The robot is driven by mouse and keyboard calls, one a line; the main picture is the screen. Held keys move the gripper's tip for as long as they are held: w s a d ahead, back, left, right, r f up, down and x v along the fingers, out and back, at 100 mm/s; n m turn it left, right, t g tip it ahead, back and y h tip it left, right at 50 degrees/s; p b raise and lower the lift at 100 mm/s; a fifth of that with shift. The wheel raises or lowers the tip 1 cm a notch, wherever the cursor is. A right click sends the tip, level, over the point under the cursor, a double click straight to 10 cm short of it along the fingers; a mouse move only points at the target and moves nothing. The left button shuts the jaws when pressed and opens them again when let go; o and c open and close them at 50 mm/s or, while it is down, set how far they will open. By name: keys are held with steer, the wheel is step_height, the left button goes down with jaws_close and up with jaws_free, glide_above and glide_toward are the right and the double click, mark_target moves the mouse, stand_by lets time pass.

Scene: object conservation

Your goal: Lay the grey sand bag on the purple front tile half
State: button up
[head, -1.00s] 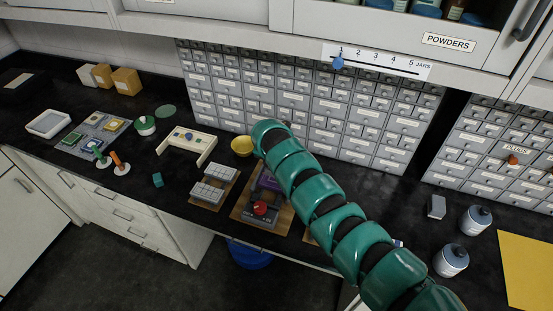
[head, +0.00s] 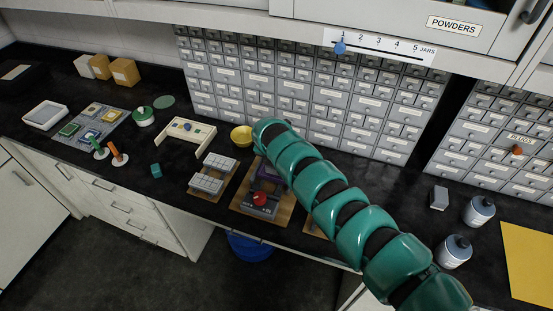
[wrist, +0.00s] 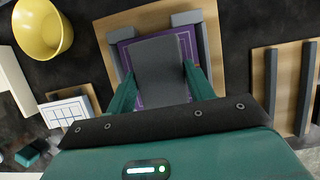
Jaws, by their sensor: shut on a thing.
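My gripper (wrist: 160,82) is shut on the grey sand bag (wrist: 158,62), with one teal finger on each side of it, in the wrist view. The bag is over the purple tile half (wrist: 125,34), whose edges and patterned surface show around it. I cannot tell whether the bag touches the tile. The tile sits between grey blocks on a wooden board (wrist: 228,8). In the head view a little of the purple tile (head: 270,172) shows beside my green arm, which hides the bag and the fingers.
A red knob (head: 260,198) stands on a grey unit at the board's front. A yellow bowl (head: 242,136) is behind it, and a board with white tiles (head: 212,175) is to its left. Wooden slats with grey bars (wrist: 290,80) lie to the right. Drawer cabinets (head: 300,100) close off the back.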

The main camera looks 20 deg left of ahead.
steer(key=shift+f+b, duration=0.45)
steer(key=shift+f, duration=0.05)
stand_by(1.0)
steer(key=o, duration=1.3)
steer(key=shift+c, duration=0.2)
steer(key=shift+s+r, duration=0.2)
steer(key=shift+r, duration=0.5)
steer(key=s+b+v, duration=0.1)
steer(key=b+v, duration=0.3)
steer(key=v, duration=0.6)
step_height(320, 180, up, 5)
steer(key=b, duration=0.3)
glide_above(271, 179)
steer(key=s, duration=0.2)
steer(key=shift+r, duration=0.2)
